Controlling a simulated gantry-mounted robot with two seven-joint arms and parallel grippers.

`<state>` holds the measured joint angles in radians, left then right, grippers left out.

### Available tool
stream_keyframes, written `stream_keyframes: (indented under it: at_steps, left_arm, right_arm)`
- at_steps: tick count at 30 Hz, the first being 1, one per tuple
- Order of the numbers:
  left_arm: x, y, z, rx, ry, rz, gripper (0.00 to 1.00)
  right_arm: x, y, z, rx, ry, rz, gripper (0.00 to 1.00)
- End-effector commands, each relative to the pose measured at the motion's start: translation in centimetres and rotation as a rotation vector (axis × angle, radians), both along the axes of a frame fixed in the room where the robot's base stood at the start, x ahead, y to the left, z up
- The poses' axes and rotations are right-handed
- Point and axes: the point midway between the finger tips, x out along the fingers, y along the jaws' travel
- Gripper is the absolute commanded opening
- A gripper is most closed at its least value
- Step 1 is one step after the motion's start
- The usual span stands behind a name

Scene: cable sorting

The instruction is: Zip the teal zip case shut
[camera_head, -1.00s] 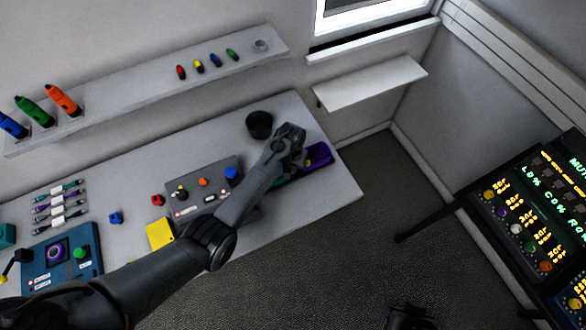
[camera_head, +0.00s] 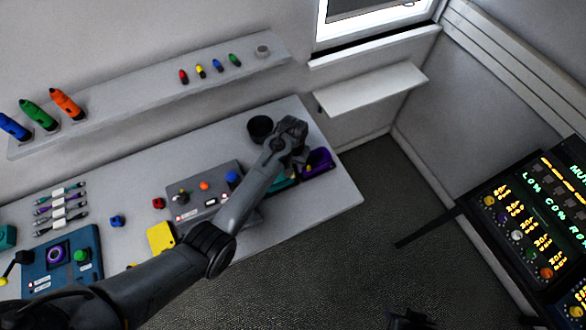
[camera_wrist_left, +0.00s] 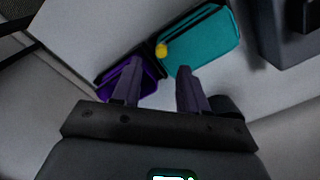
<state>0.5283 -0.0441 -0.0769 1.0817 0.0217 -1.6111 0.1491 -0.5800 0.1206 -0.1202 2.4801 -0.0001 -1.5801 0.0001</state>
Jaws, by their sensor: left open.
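The teal zip case (camera_wrist_left: 212,42) lies flat on the table in the left wrist view, with a dark line along its upper left side. A yellow pull (camera_wrist_left: 162,50) sits at its left corner. In the head view the teal case (camera_head: 285,183) is mostly hidden under my left arm. My left gripper (camera_wrist_left: 157,72) is open and empty, its fingers below the yellow pull in the picture; I cannot tell its height. It also shows in the head view (camera_head: 293,133). A dark shape at the bottom edge, possibly my right gripper (camera_head: 408,318), is too cut off to read.
A purple open container (camera_wrist_left: 128,78) lies left of the case, near the table's edge. A black cup (camera_head: 260,128) stands behind my left gripper. A grey control box (camera_head: 190,205) with knobs is left of the case. A shelf (camera_head: 140,97) runs along the wall.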

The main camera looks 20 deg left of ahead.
Motion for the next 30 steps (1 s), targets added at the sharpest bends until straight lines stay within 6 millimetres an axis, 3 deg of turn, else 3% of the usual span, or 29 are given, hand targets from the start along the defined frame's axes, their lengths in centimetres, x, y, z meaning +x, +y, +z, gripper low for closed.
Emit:
stream_keyframes:
  at_steps: [6,12,30]
  left_arm:
    - [0.0,0.0,3.4,0.0,-0.002,0.0,0.43]
    - [0.0,0.0,5.1,0.0,-0.002,0.0,0.43]
    - [-0.5,0.0,4.9,0.0,0.011,0.0,0.43]
  right_arm:
    - [0.0,0.0,-0.1,0.0,0.0,0.0,0.43]
    - [0.0,0.0,-0.1,0.0,0.0,0.0,0.43]
    - [0.0,0.0,0.0,0.0,0.0,0.0,0.43]
